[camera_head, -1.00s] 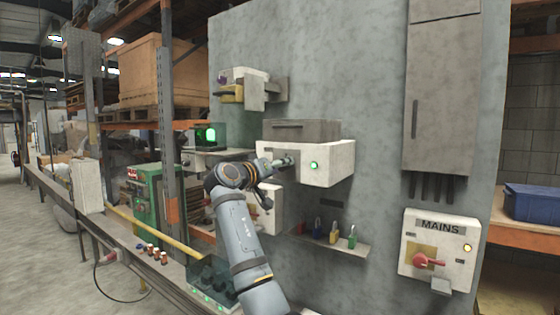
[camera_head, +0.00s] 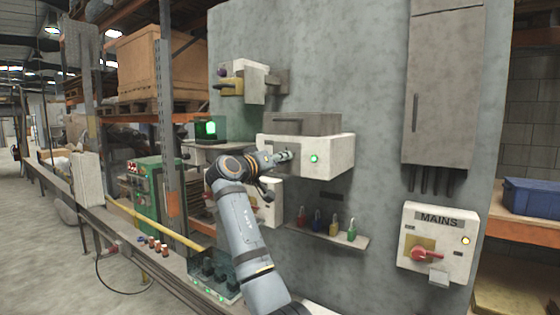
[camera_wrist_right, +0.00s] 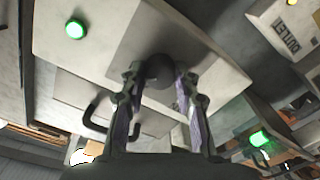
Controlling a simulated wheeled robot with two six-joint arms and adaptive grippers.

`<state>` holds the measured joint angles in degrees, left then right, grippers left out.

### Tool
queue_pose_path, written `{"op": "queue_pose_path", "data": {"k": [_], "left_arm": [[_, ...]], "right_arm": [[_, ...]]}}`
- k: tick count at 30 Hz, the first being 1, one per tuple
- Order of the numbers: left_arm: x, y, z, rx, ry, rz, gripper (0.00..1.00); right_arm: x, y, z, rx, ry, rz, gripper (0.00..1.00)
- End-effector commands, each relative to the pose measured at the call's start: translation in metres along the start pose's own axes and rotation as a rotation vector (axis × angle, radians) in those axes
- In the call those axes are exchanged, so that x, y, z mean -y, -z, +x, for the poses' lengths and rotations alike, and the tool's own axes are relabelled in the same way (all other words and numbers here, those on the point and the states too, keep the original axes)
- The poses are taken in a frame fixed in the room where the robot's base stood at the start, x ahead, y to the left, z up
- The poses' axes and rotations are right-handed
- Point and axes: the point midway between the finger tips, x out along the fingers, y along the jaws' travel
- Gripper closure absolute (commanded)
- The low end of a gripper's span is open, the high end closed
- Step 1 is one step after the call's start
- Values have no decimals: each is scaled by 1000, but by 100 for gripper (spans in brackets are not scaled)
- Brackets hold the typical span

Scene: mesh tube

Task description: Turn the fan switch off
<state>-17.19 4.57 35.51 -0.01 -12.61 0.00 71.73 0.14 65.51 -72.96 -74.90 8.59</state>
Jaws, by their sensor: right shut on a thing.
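A pale wall box (camera_head: 330,151) with a lit green lamp (camera_head: 314,158) is on the grey panel, and no label on it can be read. My right gripper (camera_head: 290,154) is at the left part of its front face. The green lamp (camera_wrist_right: 75,28) glows there too. The gripper hides part of the knob, so its setting cannot be told. My left gripper is not in view.
A MAINS box (camera_head: 437,243) with a red handle is at the lower right. Several padlocks (camera_head: 334,225) stand on a shelf below the pale box. A tall grey cabinet (camera_head: 445,90) is at right. Another box (camera_head: 255,80) is at upper left.

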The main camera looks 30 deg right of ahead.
Motion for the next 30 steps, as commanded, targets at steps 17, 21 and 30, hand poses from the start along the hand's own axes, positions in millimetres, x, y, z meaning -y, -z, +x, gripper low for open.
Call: {"op": "queue_pose_path", "data": {"k": [17, 21, 30], "left_arm": [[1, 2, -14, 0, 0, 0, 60], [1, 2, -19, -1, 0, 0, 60], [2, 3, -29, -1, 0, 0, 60]], "right_arm": [[1, 1, 0, -1, 1, -446, 100], [1, 1, 0, -1, 1, -578, 100], [2, 1, 0, -1, 0, -822, 100]]}}
